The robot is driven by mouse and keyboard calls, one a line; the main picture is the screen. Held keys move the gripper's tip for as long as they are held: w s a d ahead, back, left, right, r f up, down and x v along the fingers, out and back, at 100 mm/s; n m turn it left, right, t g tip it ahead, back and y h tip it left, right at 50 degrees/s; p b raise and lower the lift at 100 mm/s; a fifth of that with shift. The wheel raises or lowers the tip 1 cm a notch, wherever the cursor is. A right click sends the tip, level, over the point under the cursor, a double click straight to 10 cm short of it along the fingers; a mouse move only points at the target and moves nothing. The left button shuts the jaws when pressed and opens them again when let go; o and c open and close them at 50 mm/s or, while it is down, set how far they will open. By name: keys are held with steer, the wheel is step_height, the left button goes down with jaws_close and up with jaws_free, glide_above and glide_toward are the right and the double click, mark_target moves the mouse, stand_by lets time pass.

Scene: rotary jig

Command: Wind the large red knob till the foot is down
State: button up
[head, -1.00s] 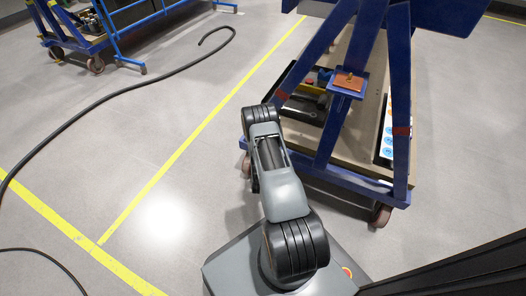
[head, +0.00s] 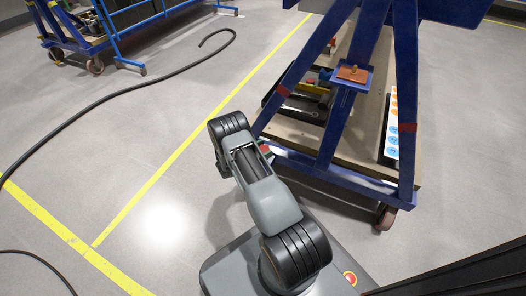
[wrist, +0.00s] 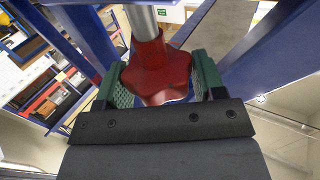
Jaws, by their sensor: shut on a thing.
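The large red knob (wrist: 157,72) is lobed and sits on a pale metal rod (wrist: 142,22) in the wrist view. My gripper (wrist: 160,82) has its green fingers on both sides of the knob and is shut on it. In the head view, my arm hides most of the gripper beside the blue frame (head: 340,120); a little green and red shows past the arm. The foot cannot be made out in either view.
The blue jig frame stands on a wheeled wooden base (head: 350,150) close to my arm. A black cable (head: 120,92) lies on the floor at left. A blue cart (head: 95,45) stands at the back left. Floor between is clear.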

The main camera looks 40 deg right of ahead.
steer(key=m+g+y, duration=0.1)
steer(key=m+g, duration=0.1)
steer(key=g, duration=0.1)
steer(key=m+g, duration=0.2)
steer(key=g, duration=0.1)
steer(key=shift+d+g+y, duration=0.1)
steer(key=shift+g+y, duration=0.2)
steer(key=shift+y, duration=0.1)
steer(key=shift+s+m+g+y, duration=0.15)
steer(key=shift+m+g+y, duration=1.25)
steer(key=shift+m+g, duration=0.55)
steer(key=shift+g+y, duration=0.3)
steer(key=shift+g, duration=0.25)
steer(key=o, duration=0.9)
